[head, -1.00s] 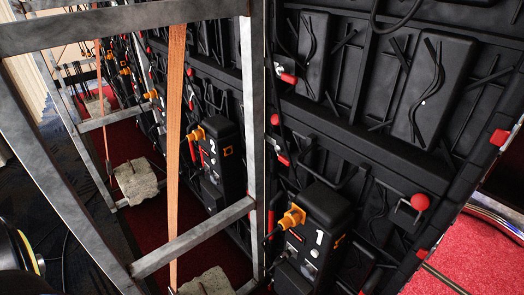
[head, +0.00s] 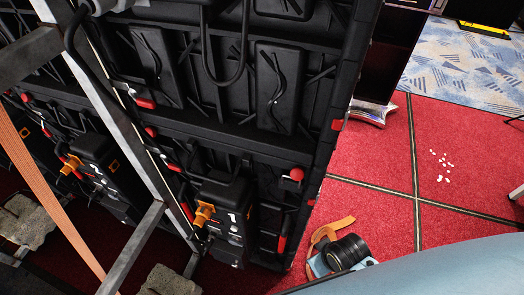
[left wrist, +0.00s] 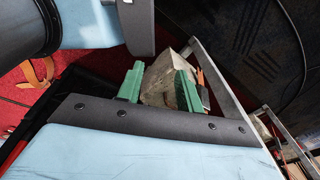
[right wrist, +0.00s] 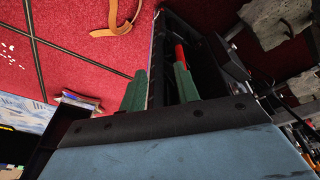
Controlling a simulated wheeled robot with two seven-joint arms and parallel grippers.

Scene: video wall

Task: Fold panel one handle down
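Panel one is the black panel whose power box, marked 1 (head: 226,213), has an orange plug (head: 203,213). A red ball knob (head: 296,174) on a short bent rod sits right of the box, near the panel's right edge. A red grip (head: 282,233) shows below it. I cannot tell which part is the named handle. My left gripper (left wrist: 158,84) is open and empty, its green fingers apart, with a stone block beyond them. My right gripper (right wrist: 160,86) is open; a red part (right wrist: 180,54) shows beyond one finger. Neither gripper's fingers show in the head view.
A metal frame (head: 140,245) with an orange strap (head: 40,190) stands at left. Rough blocks (head: 170,281) lie at its foot. The power box marked 2 (head: 95,155) is farther left.

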